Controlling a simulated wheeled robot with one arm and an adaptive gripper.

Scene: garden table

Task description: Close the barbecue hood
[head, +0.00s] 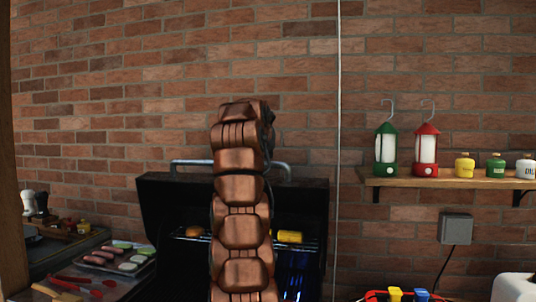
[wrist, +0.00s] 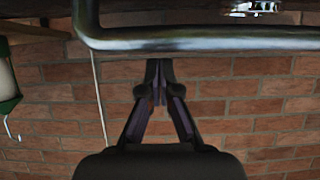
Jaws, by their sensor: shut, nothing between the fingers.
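The black barbecue hood (head: 165,205) stands open against the brick wall, with its metal bar handle (head: 190,162) along the top edge. My copper-coloured arm covers the middle of the hood and handle. The wrist view is upside down; the handle (wrist: 200,43) crosses its top, with the dark hood edge beyond it. My gripper (wrist: 158,66) is shut and empty, its tips just short of the handle in the picture. I cannot tell whether they touch it. My gripper is not clearly visible in the head view.
Inside the barbecue, a yellow item (head: 289,236) lies on the grill rack (head: 265,243). A food tray (head: 112,262) and red utensils (head: 92,286) are at left. A wall shelf (head: 450,182) at right holds a green lantern (head: 386,148), a red lantern (head: 427,150) and several canisters.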

